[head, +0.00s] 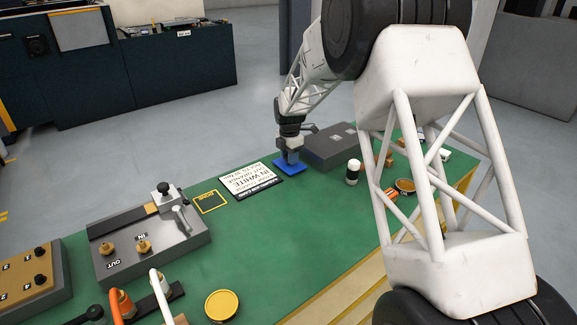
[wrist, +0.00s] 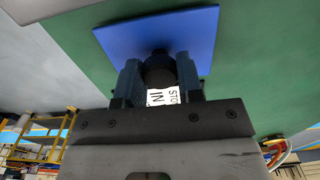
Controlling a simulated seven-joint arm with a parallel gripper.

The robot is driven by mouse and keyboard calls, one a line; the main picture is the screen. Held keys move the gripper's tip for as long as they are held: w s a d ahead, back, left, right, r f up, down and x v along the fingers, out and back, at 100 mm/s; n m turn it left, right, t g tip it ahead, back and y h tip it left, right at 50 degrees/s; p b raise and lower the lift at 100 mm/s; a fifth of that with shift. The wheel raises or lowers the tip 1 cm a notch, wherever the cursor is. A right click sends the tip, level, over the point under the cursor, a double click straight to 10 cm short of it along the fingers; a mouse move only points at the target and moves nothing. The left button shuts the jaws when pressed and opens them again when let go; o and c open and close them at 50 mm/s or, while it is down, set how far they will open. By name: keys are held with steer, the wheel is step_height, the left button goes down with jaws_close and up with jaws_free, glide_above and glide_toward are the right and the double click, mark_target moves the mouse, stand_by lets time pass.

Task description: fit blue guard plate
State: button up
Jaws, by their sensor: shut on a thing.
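The blue guard plate (head: 289,167) is a flat square at the far part of the green bench, beside a grey box. In the wrist view the plate (wrist: 118,42) fills the upper middle, with a dark round knob (wrist: 158,68) between the fingers. My gripper (head: 291,154) is above the plate and shut on its knob; both fingers also show in the wrist view (wrist: 158,82). I cannot tell whether the plate touches the bench or hangs just above it. A grey fixture (head: 186,238) with brass IN and OUT terminals stands nearer, at left.
A white-and-black printed card (head: 246,181) and a yellow-outlined square (head: 209,202) lie between plate and fixture. A grey box (head: 331,146) and a black-and-white cylinder (head: 353,172) stand right of the plate. A yellow round lid (head: 221,305) lies in front. Green bench (head: 290,235) is clear mid-front.

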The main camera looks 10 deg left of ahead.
steer(key=shift+r, duration=2.6)
steer(key=o, duration=0.4)
steer(key=c, duration=0.4)
steer(key=shift+c, duration=0.2)
steer(key=w+d+r, duration=0.7)
steer(key=d, duration=0.3)
steer(key=shift+w, duration=0.1)
